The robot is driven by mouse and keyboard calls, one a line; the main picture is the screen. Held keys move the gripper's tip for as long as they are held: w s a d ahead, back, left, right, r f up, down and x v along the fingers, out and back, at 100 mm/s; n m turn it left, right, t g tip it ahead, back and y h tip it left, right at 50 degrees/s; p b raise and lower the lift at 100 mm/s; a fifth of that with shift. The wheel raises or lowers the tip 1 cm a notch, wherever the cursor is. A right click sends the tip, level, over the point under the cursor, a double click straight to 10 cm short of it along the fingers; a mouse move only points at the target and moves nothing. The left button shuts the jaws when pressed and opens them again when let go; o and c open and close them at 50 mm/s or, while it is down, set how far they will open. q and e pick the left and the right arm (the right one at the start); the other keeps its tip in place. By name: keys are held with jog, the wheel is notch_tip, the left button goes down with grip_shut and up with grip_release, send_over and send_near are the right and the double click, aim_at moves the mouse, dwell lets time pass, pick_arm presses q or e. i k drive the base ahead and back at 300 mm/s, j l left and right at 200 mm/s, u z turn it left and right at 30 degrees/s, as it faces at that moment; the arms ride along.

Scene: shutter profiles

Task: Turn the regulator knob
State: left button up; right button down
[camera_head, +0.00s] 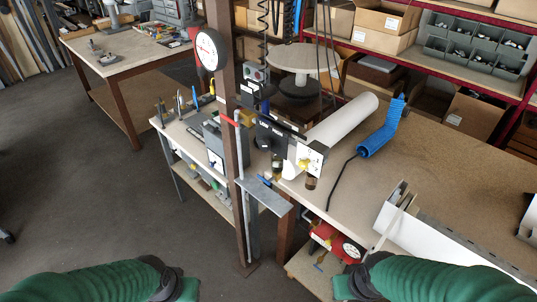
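An air unit with a dark box, a white-faced gauge (310,160) and a small yellow part (304,164) is mounted beside the brown post, at the middle of the view. The yellow part may be the regulator knob, but it is too small to be sure. Below the bench edge, a red device (325,236) with a round gauge (351,250) sits low down. My green left arm enters at the bottom left and my green right arm at the bottom right. Both arms run out of the frame, and neither gripper shows. Both arms are apart from the air unit.
A blue coiled hose (380,135) and a white roll (345,120) lie on the bench. A long white profile (440,245) lies at right.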

aim_at(264, 144)
jog(key=i+j+z, duration=0.35)
jog(key=j, duration=0.35)
jog(key=i+j+z, duration=0.3)
jog(key=j, duration=0.45)
jog(key=i+j+z, duration=0.2)
jog(key=j, duration=0.25)
jog(key=i+j+z, duration=0.15)
jog(key=j, duration=0.25)
